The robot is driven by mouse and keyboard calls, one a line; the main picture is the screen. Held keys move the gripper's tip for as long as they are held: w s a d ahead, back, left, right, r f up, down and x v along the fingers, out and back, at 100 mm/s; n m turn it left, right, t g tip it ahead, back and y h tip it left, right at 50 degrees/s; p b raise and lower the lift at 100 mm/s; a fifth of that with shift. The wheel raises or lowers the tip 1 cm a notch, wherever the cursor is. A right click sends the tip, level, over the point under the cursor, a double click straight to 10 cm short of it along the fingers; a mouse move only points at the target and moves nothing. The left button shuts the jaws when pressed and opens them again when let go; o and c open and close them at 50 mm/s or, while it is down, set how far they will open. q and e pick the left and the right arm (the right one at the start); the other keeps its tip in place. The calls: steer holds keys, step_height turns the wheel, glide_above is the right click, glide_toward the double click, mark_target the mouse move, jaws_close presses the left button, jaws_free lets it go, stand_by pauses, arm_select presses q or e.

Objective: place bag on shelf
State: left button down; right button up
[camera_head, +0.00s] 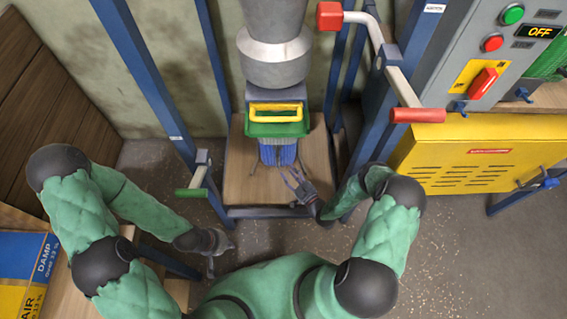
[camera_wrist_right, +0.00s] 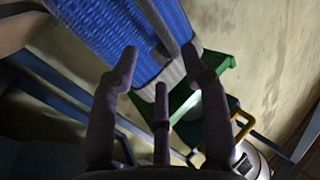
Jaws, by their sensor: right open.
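A blue woven bag (camera_head: 277,153) hangs below the green clamp (camera_head: 276,128) with its yellow bar, under the grey metal spout. The bag also fills the upper left of the right wrist view (camera_wrist_right: 125,35), with a pale band near the green part. My right gripper (camera_head: 292,183) is open, its fingers pointing at the bag from the front right. In the wrist view its fingers (camera_wrist_right: 160,90) spread close to the bag; contact cannot be told. My left gripper (camera_head: 214,254) hangs low at the left, away from the bag; its finger opening is unclear. Which surface is the shelf is unclear.
Blue posts (camera_head: 150,80) flank a wooden platform (camera_head: 240,180) below the bag. A green-handled lever (camera_head: 193,190) is at left, red-handled levers (camera_head: 400,90) at right. A yellow cabinet (camera_head: 470,160) stands right. A blue-and-yellow sack (camera_head: 25,265) lies at lower left.

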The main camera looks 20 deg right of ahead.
steer(key=shift+p+v, duration=0.3)
steer(key=shift+v, duration=1.45)
steer(key=shift+c, duration=0.2)
